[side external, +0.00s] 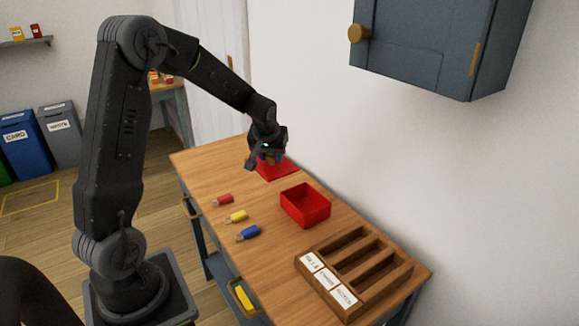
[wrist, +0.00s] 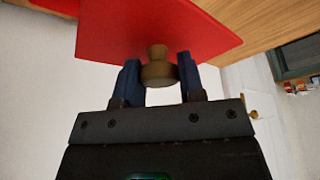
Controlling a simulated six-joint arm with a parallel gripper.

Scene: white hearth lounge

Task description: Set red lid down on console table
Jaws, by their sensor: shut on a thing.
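The red lid (side external: 277,170) is a flat red plate with a brass-coloured knob (wrist: 158,68). My gripper (side external: 272,157) is shut on the knob, with one blue finger on each side of it in the wrist view (wrist: 157,80). The lid is at the far part of the wooden console table (side external: 205,168), close to the wall. I cannot tell whether the lid touches the table top. My gripper partly hides the lid in the side view.
An open red box (side external: 305,205) stands mid-table. Red (side external: 223,200), yellow (side external: 237,216) and blue (side external: 248,233) USB sticks lie left of it. A labelled wooden tray (side external: 355,268) sits at the near end. A wall cabinet (side external: 425,45) hangs above on the right.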

